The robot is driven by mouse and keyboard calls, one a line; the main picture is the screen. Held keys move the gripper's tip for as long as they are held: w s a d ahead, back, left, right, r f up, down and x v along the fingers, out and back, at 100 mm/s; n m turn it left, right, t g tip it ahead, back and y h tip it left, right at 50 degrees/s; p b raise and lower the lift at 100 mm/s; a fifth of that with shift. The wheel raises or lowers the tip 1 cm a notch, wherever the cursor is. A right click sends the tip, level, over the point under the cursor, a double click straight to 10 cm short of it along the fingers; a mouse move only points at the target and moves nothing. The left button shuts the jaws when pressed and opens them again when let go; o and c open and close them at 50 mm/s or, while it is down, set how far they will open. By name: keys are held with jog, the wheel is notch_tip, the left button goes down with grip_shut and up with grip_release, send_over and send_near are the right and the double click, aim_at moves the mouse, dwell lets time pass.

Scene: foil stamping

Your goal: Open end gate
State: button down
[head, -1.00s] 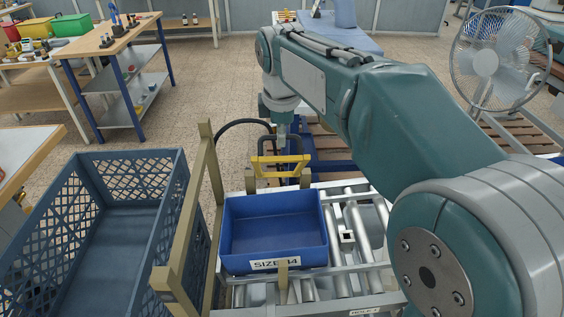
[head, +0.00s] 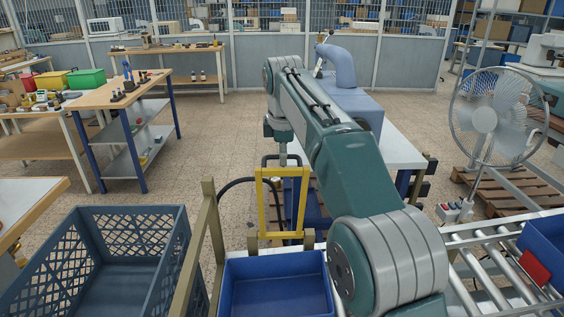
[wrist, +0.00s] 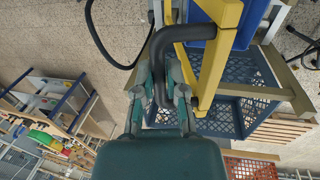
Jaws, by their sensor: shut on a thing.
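The end gate is a yellow frame (head: 262,205) with a black bar handle. It stands upright in the head view, behind the blue tray (head: 278,293) at the roller conveyor's far end. In the wrist view the yellow gate (wrist: 222,45) runs across the upper right and the black handle (wrist: 178,33) bends down between my fingers. My gripper (wrist: 162,88) is shut on this handle. In the head view my gripper (head: 283,157) is small at the top of the gate, so its fingers are hard to make out.
A slatted blue-grey crate (head: 130,211) stands left of the conveyor, beside a tan post frame (head: 209,225). A black hose (head: 230,184) curves left of the gate. A fan (head: 495,115) and conveyor rollers (head: 485,280) are at the right. Floor is open beyond the crate.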

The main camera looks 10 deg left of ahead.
jog(key=shift+w+f, duration=0.2)
jog(key=shift+w, duration=0.25)
jog(key=c, duration=0.7)
grip_release()
jog(key=shift+w+d, duration=0.1)
jog(key=shift+r, duration=0.1)
